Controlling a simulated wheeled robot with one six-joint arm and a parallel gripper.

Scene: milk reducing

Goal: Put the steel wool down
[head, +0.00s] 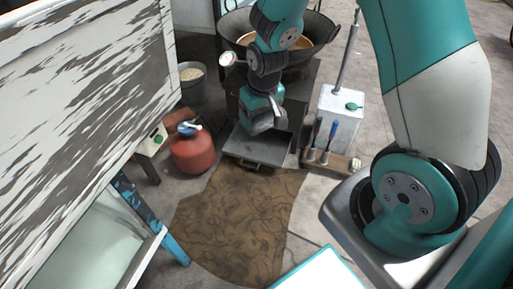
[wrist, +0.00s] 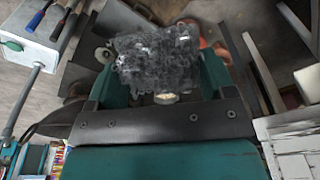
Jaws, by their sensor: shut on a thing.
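My gripper (head: 262,122) hangs pointing down above an open grey metal tray (head: 252,161) in the head view. In the wrist view the steel wool (wrist: 153,60), a dark grey tangled wad, sits between the two fingers of my gripper (wrist: 158,68), which is shut on it. The wool is hidden in the head view behind the wrist and fingers. Whether it touches the tray floor cannot be told.
A red gas bottle (head: 193,151) stands left of the tray. A wooden rack with screwdrivers (head: 341,162) and a white can (head: 341,105) stand right. A large wok (head: 318,30) is behind. A brown mat (head: 240,225) lies in front.

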